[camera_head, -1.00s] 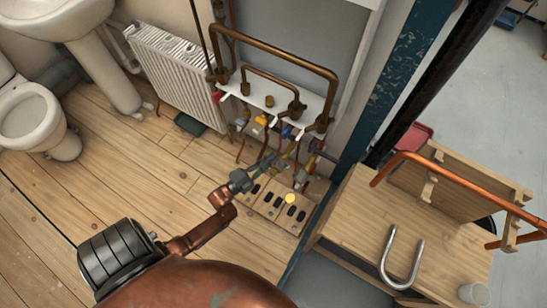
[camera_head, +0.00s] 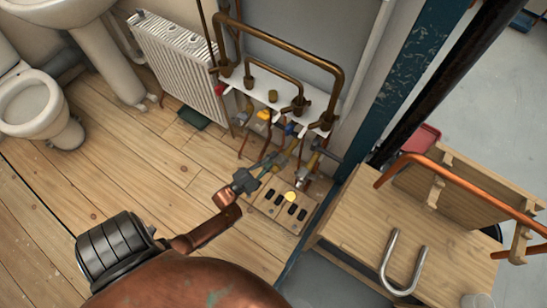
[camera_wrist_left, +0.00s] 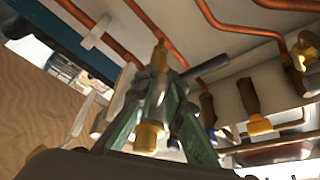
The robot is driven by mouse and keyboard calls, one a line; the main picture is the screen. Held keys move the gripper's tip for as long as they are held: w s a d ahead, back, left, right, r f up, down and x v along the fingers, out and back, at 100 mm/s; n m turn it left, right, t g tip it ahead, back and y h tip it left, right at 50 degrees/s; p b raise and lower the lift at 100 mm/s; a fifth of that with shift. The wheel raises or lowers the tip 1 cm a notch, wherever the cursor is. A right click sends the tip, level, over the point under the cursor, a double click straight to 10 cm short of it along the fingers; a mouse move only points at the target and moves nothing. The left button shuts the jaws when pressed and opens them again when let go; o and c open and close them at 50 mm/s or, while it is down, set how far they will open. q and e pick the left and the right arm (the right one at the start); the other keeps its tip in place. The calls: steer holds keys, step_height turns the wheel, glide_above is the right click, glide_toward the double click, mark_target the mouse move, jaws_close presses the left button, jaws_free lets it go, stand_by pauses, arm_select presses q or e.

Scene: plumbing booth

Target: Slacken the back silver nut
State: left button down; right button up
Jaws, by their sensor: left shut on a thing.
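My left gripper (camera_head: 281,159) reaches in from the left to the valves under the white manifold shelf. In the left wrist view its two green fingers (camera_wrist_left: 162,108) stand on either side of a vertical fitting and are shut on it. This fitting has a silver nut section (camera_wrist_left: 154,98) between brass parts above and below (camera_wrist_left: 149,137). In the head view the fingertips cover most of the gripped part, and I cannot tell which nut in the row it is. Another silver fitting (camera_head: 302,182) shows right of the gripper. My right gripper is not in view.
Brass pipes (camera_head: 290,53) rise above the white shelf (camera_head: 262,88). A wooden board with dark slots and a yellow disc (camera_head: 291,196) lies below the valves. A radiator (camera_head: 178,62) stands left, a wooden bench (camera_head: 362,215) right.

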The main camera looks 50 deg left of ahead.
arm_select(q)
steer(key=c, duration=2)
jaws_free()
